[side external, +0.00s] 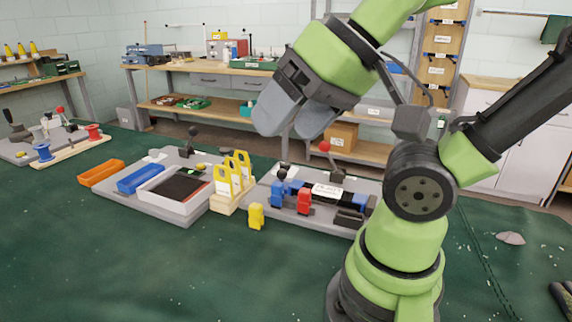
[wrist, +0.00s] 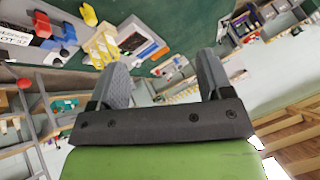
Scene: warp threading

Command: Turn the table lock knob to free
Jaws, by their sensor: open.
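Several knobs show in the side view, and I cannot tell for certain which is the table lock knob. A red ball knob (side external: 325,146) stands on a lever at the back of the right grey board (side external: 262,199). A black knob (side external: 193,131) stands at the back of the left grey board (side external: 130,201). A small black knob (side external: 283,173) is above a blue block. My gripper (side external: 289,124) is open and empty, high above the boards and touching nothing. In the wrist view its two fingers (wrist: 163,68) are spread apart.
Yellow stands (side external: 231,182), a yellow block (side external: 256,216), a red clamp (side external: 304,201), a blue tray (side external: 140,179) and an orange tray (side external: 101,173) are around the boards. The green table (side external: 200,275) is clear in front. Shelves and benches are behind.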

